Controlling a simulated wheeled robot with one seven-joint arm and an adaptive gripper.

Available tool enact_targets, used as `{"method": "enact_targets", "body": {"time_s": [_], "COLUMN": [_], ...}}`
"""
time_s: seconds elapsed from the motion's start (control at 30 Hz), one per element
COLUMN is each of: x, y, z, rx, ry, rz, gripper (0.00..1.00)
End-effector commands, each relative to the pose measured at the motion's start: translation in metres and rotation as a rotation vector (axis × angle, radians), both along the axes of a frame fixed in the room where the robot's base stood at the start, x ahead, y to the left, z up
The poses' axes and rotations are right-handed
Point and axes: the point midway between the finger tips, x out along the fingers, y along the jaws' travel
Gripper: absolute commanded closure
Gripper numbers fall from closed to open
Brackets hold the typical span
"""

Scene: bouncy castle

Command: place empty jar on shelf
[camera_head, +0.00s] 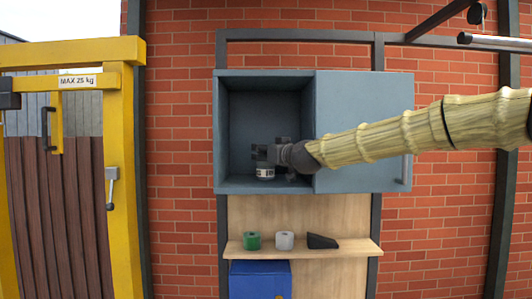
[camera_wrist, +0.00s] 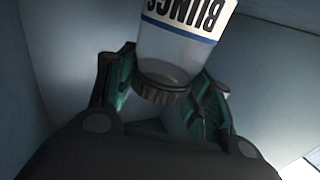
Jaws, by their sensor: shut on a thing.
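The jar (camera_head: 265,172) is clear with a white label and a dark cap, and it is inside the open left part of the grey-blue wall cabinet (camera_head: 222,130), low and near its floor. In the wrist view the jar (camera_wrist: 182,45) shows its label, with dark lettering and a blue stripe, and its ribbed dark cap. My gripper (camera_head: 268,153) reaches into the cabinet from the right and is shut on the jar around the cap end; its fingers also show in the wrist view (camera_wrist: 165,92). I cannot tell whether the jar touches the cabinet floor.
The cabinet's right half is covered by a grey-blue door panel (camera_head: 350,110). Below, a wooden shelf (camera_head: 350,247) holds a green block (camera_head: 252,241), a grey block (camera_head: 285,240) and a dark wedge (camera_head: 321,241). A blue box (camera_head: 258,280) sits under it. A yellow frame (camera_head: 122,170) stands left.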

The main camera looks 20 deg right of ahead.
Motion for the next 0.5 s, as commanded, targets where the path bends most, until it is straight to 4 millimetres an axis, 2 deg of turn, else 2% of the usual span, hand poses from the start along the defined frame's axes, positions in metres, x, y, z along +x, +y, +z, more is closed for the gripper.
{"method": "enact_targets", "body": {"time_s": [0.07, 0.1, 0.2, 0.5], "x": [0.0000, 0.0001, 0.0002, 0.0001], "y": [-0.0002, -0.0003, -0.0004, -0.0003], "z": [-0.0036, -0.0024, -0.0023, -0.0019], "rx": [0.000, 0.000, 0.000, 0.000], "ry": [0.000, 0.000, 0.001, 0.000], "rz": [0.000, 0.000, 0.000, 0.000], "gripper": [0.73, 0.44, 0.27, 0.27]}}
